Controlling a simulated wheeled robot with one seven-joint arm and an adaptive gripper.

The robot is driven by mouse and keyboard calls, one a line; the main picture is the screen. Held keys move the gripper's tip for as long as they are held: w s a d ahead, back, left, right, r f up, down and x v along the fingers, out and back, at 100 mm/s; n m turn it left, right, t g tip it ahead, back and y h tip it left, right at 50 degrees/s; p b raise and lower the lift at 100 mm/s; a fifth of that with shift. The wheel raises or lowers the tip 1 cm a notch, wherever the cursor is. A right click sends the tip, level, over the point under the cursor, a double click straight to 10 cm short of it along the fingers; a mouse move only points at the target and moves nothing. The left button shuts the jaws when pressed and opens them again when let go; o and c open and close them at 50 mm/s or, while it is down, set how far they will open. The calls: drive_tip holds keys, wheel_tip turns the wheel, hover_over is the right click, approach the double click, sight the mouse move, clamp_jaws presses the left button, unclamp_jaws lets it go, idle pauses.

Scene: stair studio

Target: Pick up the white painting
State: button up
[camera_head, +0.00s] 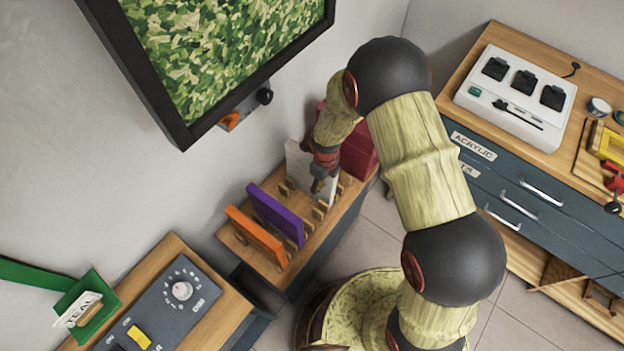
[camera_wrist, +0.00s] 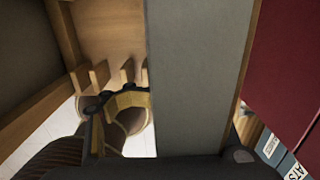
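The white painting (camera_head: 298,163) stands upright in a slot of the wooden rack (camera_head: 318,236), beside the red box. My gripper (camera_head: 323,181) is at its right part in the head view and covers some of it. In the wrist view the painting shows as a broad grey-white panel (camera_wrist: 190,80), close to the camera. My gripper's dark fingertips (camera_wrist: 168,145) appear apart at the lower left and lower right, with the panel between them. A gap shows on the panel's left side, so the gripper looks open. Contact on the right side cannot be made out.
A purple panel (camera_head: 275,213) and an orange panel (camera_head: 256,236) stand in the same rack to the left. The red box (camera_head: 359,153) is close behind the white painting. A large framed picture (camera_head: 215,45) hangs on the wall above. A drawer cabinet (camera_head: 540,205) stands right.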

drive_tip(key=c, duration=0.3)
drive_tip(key=shift+w+r, duration=0.1)
drive_tip(key=c, duration=0.8)
clamp_jaws()
